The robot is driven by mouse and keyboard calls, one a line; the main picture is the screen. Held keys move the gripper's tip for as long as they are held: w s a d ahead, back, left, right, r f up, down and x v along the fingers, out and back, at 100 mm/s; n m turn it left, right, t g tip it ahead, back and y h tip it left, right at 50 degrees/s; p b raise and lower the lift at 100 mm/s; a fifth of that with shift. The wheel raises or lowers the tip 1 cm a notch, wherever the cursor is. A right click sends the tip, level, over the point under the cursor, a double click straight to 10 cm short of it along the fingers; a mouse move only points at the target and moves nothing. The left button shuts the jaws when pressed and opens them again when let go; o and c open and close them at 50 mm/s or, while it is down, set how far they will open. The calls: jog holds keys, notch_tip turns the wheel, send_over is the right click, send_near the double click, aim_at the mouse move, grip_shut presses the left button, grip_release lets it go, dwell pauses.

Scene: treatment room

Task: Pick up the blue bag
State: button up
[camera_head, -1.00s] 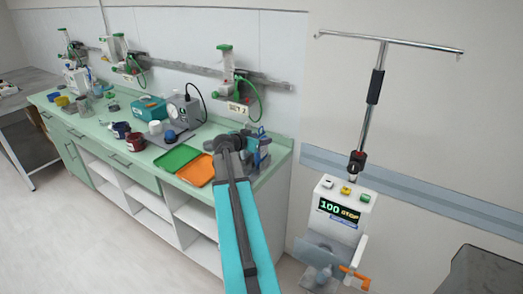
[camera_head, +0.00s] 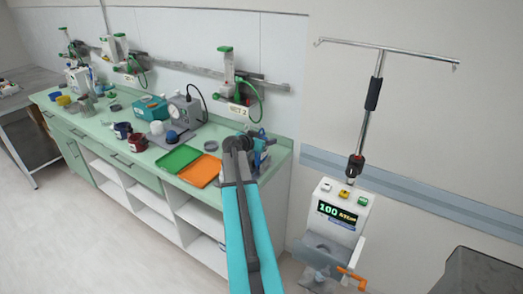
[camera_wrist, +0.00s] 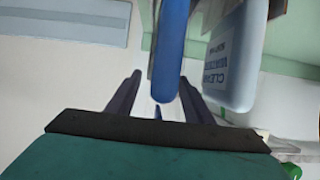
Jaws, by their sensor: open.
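In the wrist view my gripper (camera_wrist: 159,80) is open, with one dark finger on each side of a blue, rounded upright thing (camera_wrist: 171,45). This looks like a blue bag seen edge-on; its lower end lies between the fingers, nearer the right one. I cannot tell whether they touch. A pale blue pack with dark printed text (camera_wrist: 228,65) is close on its right, outside the right finger. In the head view my arm's end covers part of the blue things (camera_head: 263,158) at the counter's right end, and the fingertips are hidden.
Orange (camera_head: 200,172) and green (camera_head: 178,158) trays lie on the green counter (camera_head: 125,110), left of my arm. A grey device (camera_head: 186,112) stands behind them. A pump (camera_head: 338,212) on a pole stands to the right. A wall bracket (camera_head: 238,92) is above the counter.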

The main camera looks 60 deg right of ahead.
jog(key=shift+d+f, duration=0.1)
dwell(0.5)
grip_shut()
